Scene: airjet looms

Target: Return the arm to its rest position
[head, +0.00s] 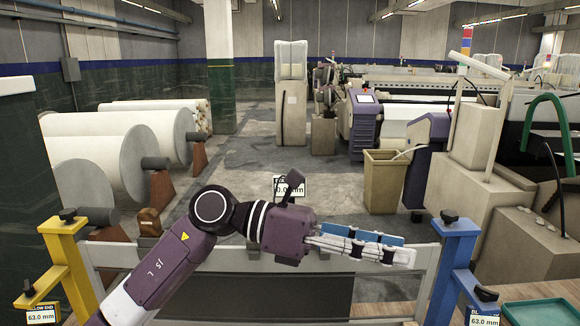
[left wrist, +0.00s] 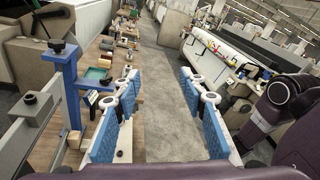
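My left arm (head: 165,262) comes in from the lower left, bends at a round joint and reaches to the right across the grey beam. My left gripper (head: 405,249) points right, short of the blue end stand, with its two fingers apart. In the left wrist view the gripper (left wrist: 157,85) shows blue pads on both sides, with only floor between them, so it is open and empty. My right gripper is in neither view.
A yellow end stand (head: 70,260) and a blue end stand (head: 452,262) flank the grey beam (head: 350,262). White rolls (head: 110,150) lie at left. A beige bin (head: 385,182) and looms stand at right. The aisle (head: 260,165) behind is clear.

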